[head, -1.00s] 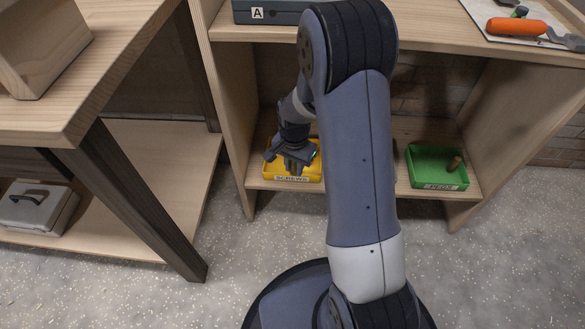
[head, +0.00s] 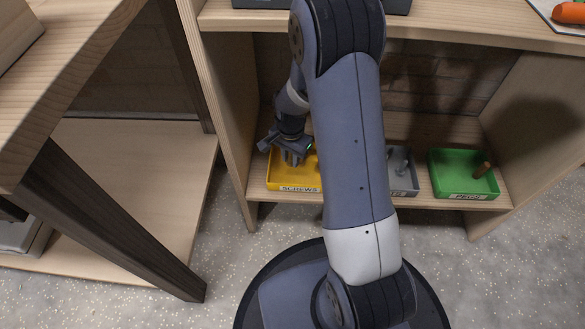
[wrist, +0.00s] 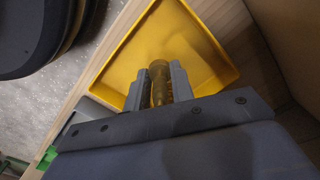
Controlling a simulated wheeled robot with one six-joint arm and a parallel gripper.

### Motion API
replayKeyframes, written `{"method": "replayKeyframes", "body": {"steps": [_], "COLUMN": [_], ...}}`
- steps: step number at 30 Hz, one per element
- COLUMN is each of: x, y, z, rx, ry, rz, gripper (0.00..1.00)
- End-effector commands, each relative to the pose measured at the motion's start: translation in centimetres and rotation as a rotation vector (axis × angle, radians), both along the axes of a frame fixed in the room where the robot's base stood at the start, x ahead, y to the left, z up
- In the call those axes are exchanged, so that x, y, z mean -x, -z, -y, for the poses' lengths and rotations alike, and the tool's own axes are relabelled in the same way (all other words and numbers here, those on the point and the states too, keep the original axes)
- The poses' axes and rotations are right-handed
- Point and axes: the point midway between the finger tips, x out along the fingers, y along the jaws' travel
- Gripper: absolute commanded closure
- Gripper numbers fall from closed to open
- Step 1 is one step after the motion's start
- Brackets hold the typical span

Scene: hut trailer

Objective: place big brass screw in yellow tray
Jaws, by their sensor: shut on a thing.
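The yellow tray (head: 293,184), labelled SCREWS, sits on the lower shelf at the left. My gripper (head: 293,157) is over the tray in the head view. In the wrist view my gripper (wrist: 160,88) is shut on the big brass screw (wrist: 159,82), which shows between the two fingers. The tray (wrist: 178,32) lies behind and below the screw in that view. Whether the screw touches the tray floor I cannot tell. The screw is hidden by my gripper in the head view.
A grey tray (head: 404,183) is to the right, partly behind my arm. The shelf's left side panel (head: 225,130) stands close to my gripper. An upper shelf board (head: 455,31) is above.

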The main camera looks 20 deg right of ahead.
Motion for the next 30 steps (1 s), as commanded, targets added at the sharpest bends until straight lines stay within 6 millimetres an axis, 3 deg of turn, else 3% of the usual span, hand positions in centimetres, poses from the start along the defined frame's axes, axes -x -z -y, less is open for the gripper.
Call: {"method": "replayKeyframes", "body": {"steps": [1, 7, 13, 26, 27, 30], "x": [0.0, 0.0, 0.0, 0.0, 0.0, 0.0], "y": [1.3, 3.3, 6.6, 7.1, 7.0, 7.0], "z": [0.0, 0.0, 0.0, 0.0, 0.0, 0.0], "rx": [0.001, 0.000, 0.000, 0.000, 0.000, 0.000], "ry": [0.000, 0.000, 0.000, 0.000, 0.000, 0.000], "rz": [-0.002, -0.001, -0.001, 0.001, 0.001, 0.001], "gripper": [1.00, 1.00, 1.00, 1.00, 0.74, 0.66]}}
